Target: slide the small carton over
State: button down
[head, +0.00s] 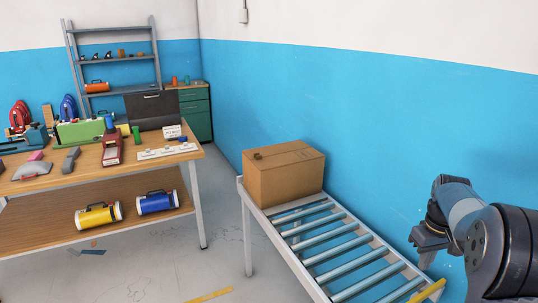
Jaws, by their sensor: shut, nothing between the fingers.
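The carton (285,174), a closed brown cardboard box with a dark mark on its top, sits upright on the far end of the roller table (367,226). It stands close to the blue wall. My gripper (426,259) is at the right, above the near part of the roller table. It is shut and empty, well apart from the carton. My arm partly hides the view at the lower right.
The rollers between the carton and my gripper are bare. A wooden workbench (105,188) with tools and several devices stands at the left. A grey shelf (113,60) and a green cabinet (196,112) stand at the back. Floor between bench and roller table is mostly clear.

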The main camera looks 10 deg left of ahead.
aim_at(272, 187)
jog(key=i+j, duration=0.1)
jog(key=j, duration=0.4)
jog(key=j+u, duration=0.15)
jog(key=j, duration=0.4)
jog(key=i+j, duration=0.15)
jog(key=j, duration=0.35)
jog(key=i+j+u, duration=0.2)
jog(key=i, duration=0.65)
jog(key=i+j+u, duration=0.2)
jog(key=i, duration=0.7)
jog(key=i+l, duration=0.7)
jog(key=k+j, duration=0.1)
